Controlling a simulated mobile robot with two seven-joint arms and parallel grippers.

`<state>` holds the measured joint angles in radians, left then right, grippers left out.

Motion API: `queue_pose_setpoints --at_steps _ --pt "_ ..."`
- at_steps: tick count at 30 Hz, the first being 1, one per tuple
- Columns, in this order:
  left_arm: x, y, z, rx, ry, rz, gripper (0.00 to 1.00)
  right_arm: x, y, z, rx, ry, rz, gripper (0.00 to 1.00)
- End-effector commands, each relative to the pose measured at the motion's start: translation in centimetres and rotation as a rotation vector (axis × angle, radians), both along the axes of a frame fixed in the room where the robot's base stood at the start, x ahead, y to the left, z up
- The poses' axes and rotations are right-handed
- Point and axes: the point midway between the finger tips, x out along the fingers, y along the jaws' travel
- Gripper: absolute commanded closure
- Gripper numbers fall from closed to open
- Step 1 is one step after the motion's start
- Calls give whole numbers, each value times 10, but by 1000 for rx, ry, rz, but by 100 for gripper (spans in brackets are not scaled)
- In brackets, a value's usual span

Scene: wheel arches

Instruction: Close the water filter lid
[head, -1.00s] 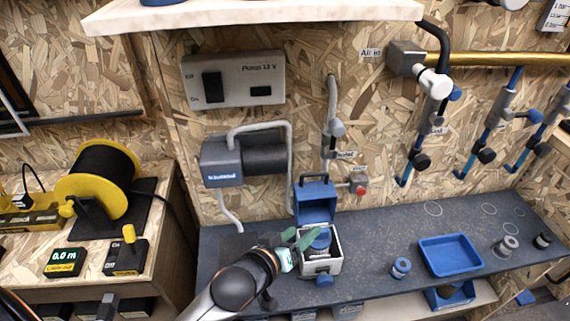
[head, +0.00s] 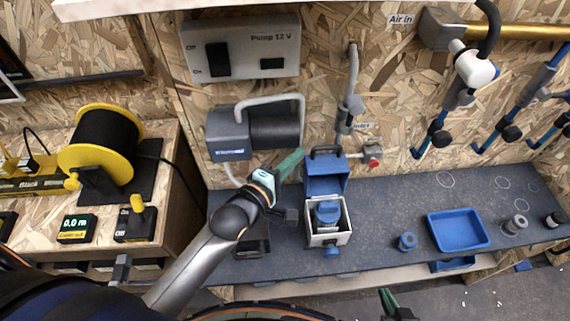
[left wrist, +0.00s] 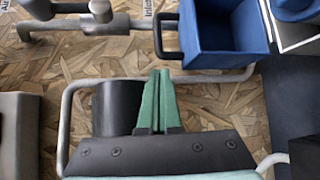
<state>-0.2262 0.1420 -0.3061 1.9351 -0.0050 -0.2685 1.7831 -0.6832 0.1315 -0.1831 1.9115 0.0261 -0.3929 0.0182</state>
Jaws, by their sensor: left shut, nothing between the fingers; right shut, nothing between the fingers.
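The water filter is a white box (head: 315,240) on the dark bench, open at the top, with a blue cartridge (head: 327,212) inside. Its blue lid (head: 326,184) stands up, hinged open at the back, with a dark handle on top. My left gripper (head: 291,163) is shut and empty, just left of the lid and apart from it in the picture. In the left wrist view its green fingers (left wrist: 158,100) are together; the blue lid (left wrist: 225,38) and its black handle (left wrist: 166,35) are at upper right. My right gripper (head: 388,302) is shut at the bottom edge, partly cut off.
A pump (head: 270,130) with a grey hose is on the wall behind my left gripper. A pipe with a red-knobbed valve (head: 372,158) is right of the lid. A blue tray (head: 458,230) and a blue spool (head: 406,241) are on the bench to the right.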

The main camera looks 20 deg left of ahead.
Motion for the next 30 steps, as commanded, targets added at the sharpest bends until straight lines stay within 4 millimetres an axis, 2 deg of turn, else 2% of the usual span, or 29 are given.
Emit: queue_pose_setpoints --at_steps 3,9,23,30 --pt "18 -6 -2 2 -2 0 100 0 0 0 0 0 0 100" --pt "34 -11 -6 1 0 0 100 1 0 -1 0 -1 0 100" --pt "37 -12 -7 2 -1 0 100 2 1 0 2 -5 0 100" --pt "39 -11 -6 16 -36 1 100 3 1 -5 2 -8 0 100"
